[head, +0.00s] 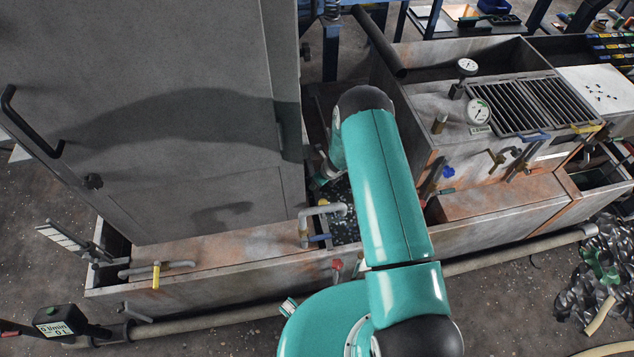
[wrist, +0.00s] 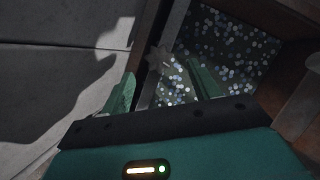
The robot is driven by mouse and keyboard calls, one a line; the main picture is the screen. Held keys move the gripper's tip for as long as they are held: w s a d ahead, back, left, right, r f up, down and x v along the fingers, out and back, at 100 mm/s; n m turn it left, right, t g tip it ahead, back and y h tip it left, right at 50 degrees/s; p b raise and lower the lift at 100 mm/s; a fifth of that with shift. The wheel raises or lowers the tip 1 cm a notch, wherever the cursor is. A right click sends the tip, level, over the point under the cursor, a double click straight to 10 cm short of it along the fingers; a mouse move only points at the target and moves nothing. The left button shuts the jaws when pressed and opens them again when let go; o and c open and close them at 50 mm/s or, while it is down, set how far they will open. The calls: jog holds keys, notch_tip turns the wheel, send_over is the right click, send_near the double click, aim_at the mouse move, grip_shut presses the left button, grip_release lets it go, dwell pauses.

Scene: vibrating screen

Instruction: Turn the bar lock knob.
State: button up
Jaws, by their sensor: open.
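I cannot tell for certain which part is the bar lock knob. A small grey, knob-like piece (wrist: 157,62) shows in the wrist view, dim, beside a narrow upright bar and just beyond the fingertips. My gripper (wrist: 162,85) is open, with one green finger on each side of the space below that piece. It appears empty, and I cannot tell whether it touches anything. In the head view my gripper (head: 322,178) is small and partly hidden by my teal arm, beside the right edge of the grey cabinet.
The large grey cabinet (head: 150,100) stands close at left, with a black handle (head: 30,120). A pit with pale speckles (wrist: 225,55) lies beyond the fingers. A bent pipe (head: 322,210) rises near my arm. A metal tank with gauges and grates (head: 480,80) stands right.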

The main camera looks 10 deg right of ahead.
jog(key=shift+x, duration=1.85)
jog(key=c, duration=1)
jog(key=shift+o, duration=0.2)
jog(key=n, duration=0.2)
jog(key=n+g+y, duration=0.1)
jog(key=n, duration=0.3)
jog(key=shift+w+d+g+y, duration=0.15)
jog(key=shift+w+g+y, duration=0.15)
jog(key=shift+g, duration=0.1)
jog(key=n+g, duration=0.1)
jog(key=n, duration=0.2)
jog(key=n+g, duration=0.1)
jog(key=n, duration=0.2)
jog(key=shift+w+n+g, duration=0.2)
jog(key=shift+n+g, duration=0.1)
jog(key=shift+n, duration=0.1)
